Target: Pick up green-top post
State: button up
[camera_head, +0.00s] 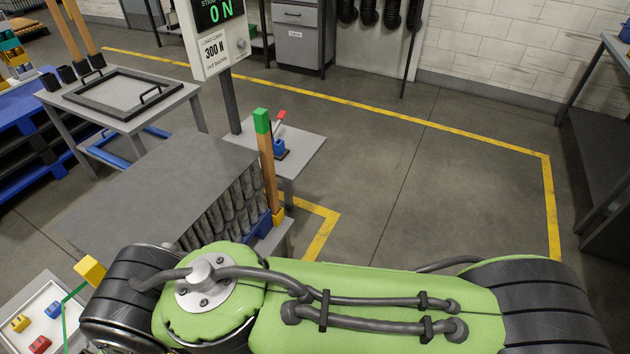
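The green-top post (268,165) is a wooden post standing upright at the right end of the grey-topped unit (150,185). Its top is a green block, and a yellow piece sits at its foot beside a blue part. My green and black arm lies across the bottom of the picture, in front of the unit and below the post. My gripper is not in view, so its state cannot be seen.
A small table with a red-handled lever (280,123) stands just behind the post. A sign on a pole (210,40) reads ON. A table with a black frame (130,95) is at left. Floor at right is clear.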

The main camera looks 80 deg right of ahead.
aim_at(261, 116)
jog(key=z, duration=2.4)
jog(key=i+l+u, duration=0.25)
jog(key=u, duration=0.15)
jog(key=i+l+u, duration=0.2)
jog(key=u, duration=0.25)
jog(key=i+l+u, duration=0.15)
jog(key=l+u, duration=0.7)
jog(key=i+l, duration=0.05)
